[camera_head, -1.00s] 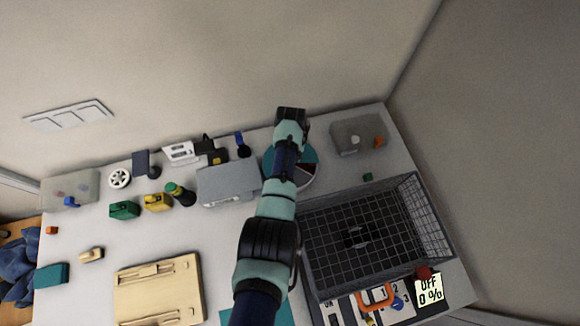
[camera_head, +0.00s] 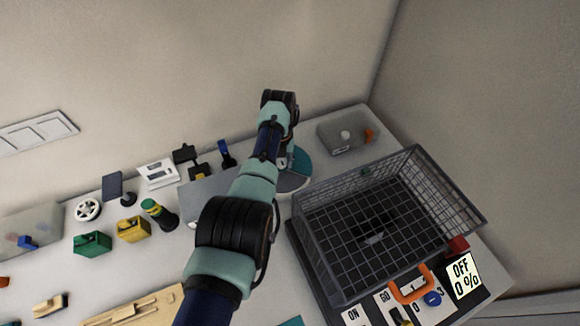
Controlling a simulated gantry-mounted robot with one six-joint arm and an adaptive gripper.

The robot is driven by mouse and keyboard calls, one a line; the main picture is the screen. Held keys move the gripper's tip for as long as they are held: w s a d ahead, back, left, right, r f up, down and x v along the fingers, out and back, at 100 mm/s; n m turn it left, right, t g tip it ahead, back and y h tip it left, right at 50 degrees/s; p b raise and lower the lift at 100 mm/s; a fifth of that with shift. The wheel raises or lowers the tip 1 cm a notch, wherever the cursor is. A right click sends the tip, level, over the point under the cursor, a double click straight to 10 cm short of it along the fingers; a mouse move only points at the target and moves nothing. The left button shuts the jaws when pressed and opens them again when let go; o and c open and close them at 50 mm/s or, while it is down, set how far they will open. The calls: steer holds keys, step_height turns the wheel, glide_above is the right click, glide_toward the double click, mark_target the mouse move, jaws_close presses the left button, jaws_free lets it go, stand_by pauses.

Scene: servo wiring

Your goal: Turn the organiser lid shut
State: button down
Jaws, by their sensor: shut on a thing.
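The round organiser (camera_head: 293,183) stands at the back of the table, partly hidden behind my arm. Its teal lid (camera_head: 301,164) shows to the right of my arm, with a pale grey part below it. My gripper (camera_head: 283,161) points down at the organiser from the end of my arm and is mostly hidden by it. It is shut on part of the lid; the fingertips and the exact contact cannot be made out. How far the lid is turned cannot be told.
A grey box (camera_head: 336,140) is behind right. A grey case (camera_head: 202,203) and several small parts lie left of my arm.

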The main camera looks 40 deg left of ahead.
stand_by(0.3)
steer(key=c, duration=0.7)
jaws_free()
step_height(320, 180, up, 12)
steer(key=shift+r, duration=0.1)
